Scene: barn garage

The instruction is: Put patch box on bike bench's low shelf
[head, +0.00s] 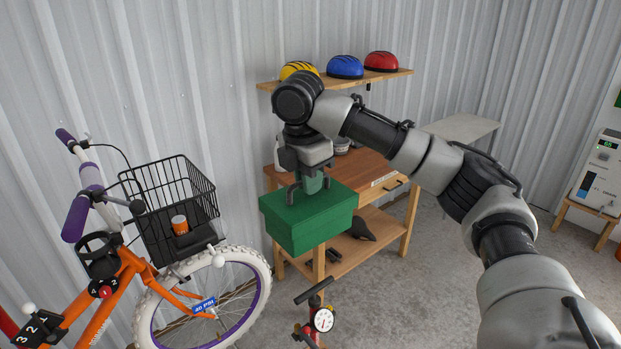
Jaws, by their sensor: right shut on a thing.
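The patch box appears to be the green box (312,222), with a green grip on its lid. My right gripper (309,189) is shut on that grip from above and holds the box roughly level in front of the bike bench. The wooden bike bench (345,172) stands against the wall behind, with a drawer at its front right. Its low shelf (372,252) shows below and to the right of the box. The box hides the bench's front left part and some of the shelf. My left gripper is out of view.
A dark saddle-like item (361,229) and small dark items (333,255) are on the low shelf. A floor pump with a gauge (322,319) stands in front. An orange bike with a wire basket (172,205) is at left. A wall shelf (345,80) holds three helmets.

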